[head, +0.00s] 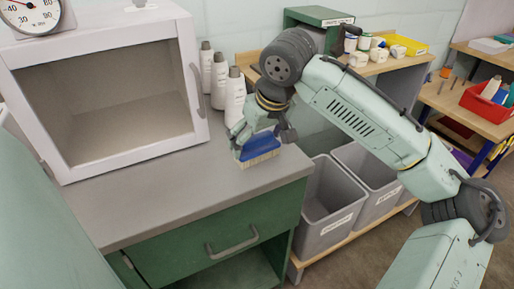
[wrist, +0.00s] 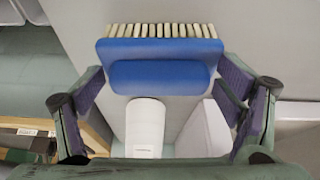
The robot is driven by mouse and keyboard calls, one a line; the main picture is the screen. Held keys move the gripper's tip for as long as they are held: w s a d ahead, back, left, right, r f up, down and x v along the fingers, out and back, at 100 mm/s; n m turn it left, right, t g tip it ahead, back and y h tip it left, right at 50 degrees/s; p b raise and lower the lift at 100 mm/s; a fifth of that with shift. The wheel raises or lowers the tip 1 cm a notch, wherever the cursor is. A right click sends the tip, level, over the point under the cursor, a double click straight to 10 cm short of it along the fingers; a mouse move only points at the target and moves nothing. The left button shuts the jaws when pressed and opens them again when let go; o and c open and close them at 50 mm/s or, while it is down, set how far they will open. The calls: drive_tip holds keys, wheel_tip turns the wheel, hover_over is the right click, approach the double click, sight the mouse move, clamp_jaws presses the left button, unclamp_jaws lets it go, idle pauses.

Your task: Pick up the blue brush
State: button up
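The blue brush (head: 258,148) is at the right end of the grey countertop in the head view, with its pale bristles facing down. In the wrist view the brush (wrist: 160,68) lies across the top middle, its bristles toward the top edge. My gripper (head: 262,133) is right above and beside it. In the wrist view my gripper (wrist: 162,72) has its two fingers spread wide, one toward each end of the brush. I see narrow gaps beside the raised blue handle and no clear contact. I cannot tell whether the bristles touch the countertop.
A white cabinet (head: 190,95) with a clear front stands on the countertop (head: 150,205) at left. Several white bottles (head: 219,80) stand behind the gripper. Grey bins (head: 325,205) are below at right. A shelf with a yellow tray (head: 405,44) and a red bin (head: 487,101) are farther right.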

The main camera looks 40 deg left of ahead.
sight(256, 136)
drive_tip(key=c, duration=1)
drive_tip(key=shift+r, duration=0.5)
wheel_tip(256, 136, up, 2)
drive_tip(key=shift+r+b, duration=0.2)
drive_tip(key=shift+b, duration=0.15)
drive_tip(key=s+d+b, duration=0.1)
drive_tip(key=s+d, duration=0.2)
drive_tip(key=s, duration=0.4)
drive_tip(key=s+d+r+b, duration=0.1)
drive_tip(key=s+d, duration=0.2)
drive_tip(key=s, duration=0.5)
drive_tip(key=shift+r+b, duration=0.3)
